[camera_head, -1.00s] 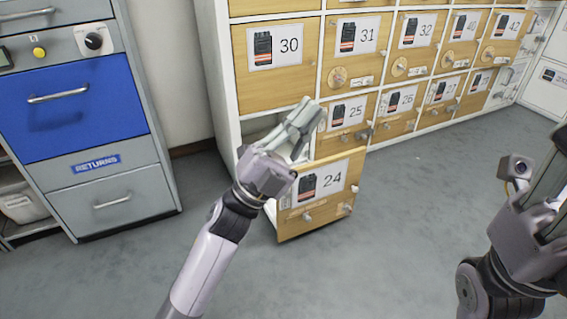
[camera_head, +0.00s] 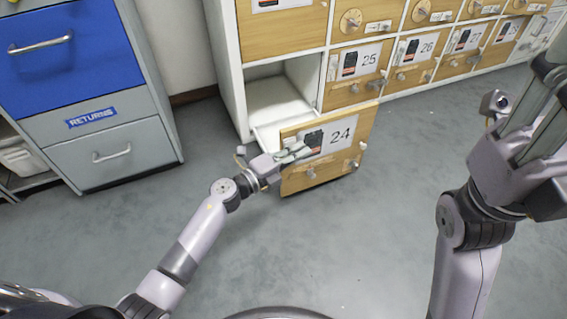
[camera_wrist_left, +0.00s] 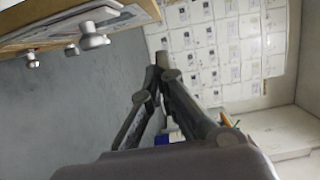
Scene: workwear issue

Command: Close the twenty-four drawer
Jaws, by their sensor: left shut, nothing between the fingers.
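The drawer marked 24 (camera_head: 338,158) is pulled out of the bottom-left bay of the wooden locker unit. Its front has a battery picture label and small knobs, and the white bay (camera_head: 280,100) behind it shows open. My left gripper (camera_head: 303,151) is shut and empty, at the left part of the drawer front in the head view; whether it touches cannot be told. In the left wrist view its fingers (camera_wrist_left: 163,66) meet at the tips, and a wooden front with knobs (camera_wrist_left: 92,38) shows at upper left. My right gripper (camera_head: 552,75) is raised at the right, its fingertips partly cut off.
Drawers 25 (camera_head: 352,88) and 26 (camera_head: 409,74) are shut to the right. A grey returns cabinet (camera_head: 101,117) with a blue drawer (camera_head: 75,75) stands at left. The grey floor (camera_head: 330,240) in front is clear.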

